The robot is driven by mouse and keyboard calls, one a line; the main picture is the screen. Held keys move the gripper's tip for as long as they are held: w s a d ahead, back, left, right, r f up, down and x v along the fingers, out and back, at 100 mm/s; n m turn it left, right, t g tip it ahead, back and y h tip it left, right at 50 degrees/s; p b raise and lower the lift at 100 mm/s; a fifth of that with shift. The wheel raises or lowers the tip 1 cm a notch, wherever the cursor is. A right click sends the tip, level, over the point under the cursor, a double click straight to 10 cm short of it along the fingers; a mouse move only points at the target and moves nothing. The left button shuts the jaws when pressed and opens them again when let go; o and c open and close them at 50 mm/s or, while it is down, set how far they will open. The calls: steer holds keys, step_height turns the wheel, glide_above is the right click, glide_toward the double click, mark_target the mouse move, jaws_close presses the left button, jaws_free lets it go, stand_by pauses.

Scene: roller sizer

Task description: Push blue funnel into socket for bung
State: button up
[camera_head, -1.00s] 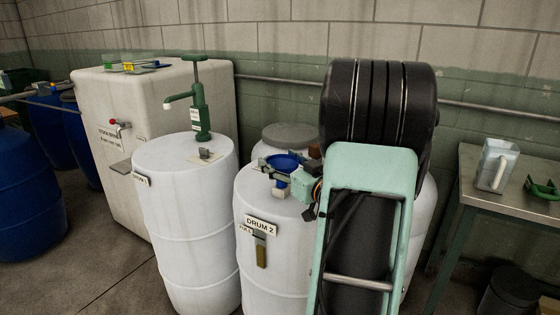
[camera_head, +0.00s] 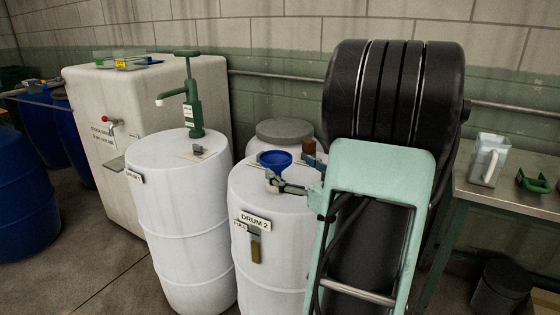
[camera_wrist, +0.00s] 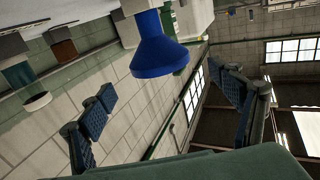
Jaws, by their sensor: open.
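The blue funnel (camera_head: 275,158) stands wide mouth up over the top of the white drum labelled DRUM 2 (camera_head: 239,200). My gripper (camera_head: 290,172) is open just in front of the funnel, close to the drum top, and partly covers the funnel's lower part. In the wrist view the funnel (camera_wrist: 160,58) appears upside down, with its blue cone ahead of my spread fingers (camera_wrist: 168,87) and apart from them. A white part adjoins the cone's narrow end. The socket for the bung is not clearly visible, so I cannot tell how deep the funnel sits.
A drum with a green hand pump (camera_head: 193,105) stands left of DRUM 2. A grey-lidded container (camera_head: 285,130) is behind it. A large white tank (camera_head: 150,85) is at the back left. A metal bench (camera_head: 510,195) with a clear jug (camera_head: 488,160) is at the right.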

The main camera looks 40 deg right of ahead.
steer(key=s, duration=0.3)
steer(key=shift+s+a, duration=0.1)
steer(key=shift+s, duration=0.3)
